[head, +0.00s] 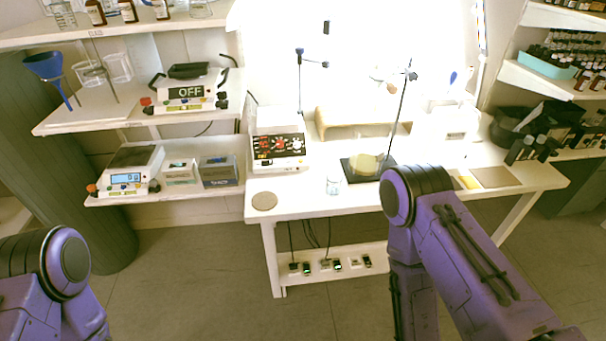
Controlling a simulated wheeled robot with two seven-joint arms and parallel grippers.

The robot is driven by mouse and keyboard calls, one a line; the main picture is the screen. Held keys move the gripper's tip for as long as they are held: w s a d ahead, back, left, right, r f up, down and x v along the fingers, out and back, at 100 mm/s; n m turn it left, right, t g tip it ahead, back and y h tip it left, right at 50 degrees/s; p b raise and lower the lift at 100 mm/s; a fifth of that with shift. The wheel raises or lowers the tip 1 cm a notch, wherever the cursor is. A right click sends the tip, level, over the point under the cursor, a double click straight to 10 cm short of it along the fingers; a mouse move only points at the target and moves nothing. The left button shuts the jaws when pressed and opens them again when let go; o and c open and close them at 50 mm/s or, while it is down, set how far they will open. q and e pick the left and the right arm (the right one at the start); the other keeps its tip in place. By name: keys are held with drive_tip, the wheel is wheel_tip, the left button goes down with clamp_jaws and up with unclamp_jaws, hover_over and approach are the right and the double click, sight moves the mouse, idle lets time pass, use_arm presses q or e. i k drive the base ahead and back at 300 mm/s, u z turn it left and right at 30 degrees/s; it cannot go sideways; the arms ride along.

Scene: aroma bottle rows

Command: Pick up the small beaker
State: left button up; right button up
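A small clear glass beaker (333,186) stands upright on the white table (300,205), near its front edge and left of my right arm. Nothing is touching it. Both of my purple arms show only in part: the left at the lower left corner, the right across the front right of the table. Neither gripper is in the picture, so what they hold is hidden.
A device with red digits (279,152) stands behind and left of the beaker. A dark-based stand (360,168) with a yellowish round vessel is just right of it. A round cork-coloured mat (264,200) lies at the table's left corner. Shelves flank the table.

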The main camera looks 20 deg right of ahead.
sight(334, 185)
drive_tip(key=z, duration=0.3)
drive_tip(key=i, duration=0.7)
drive_tip(key=z, duration=0.55)
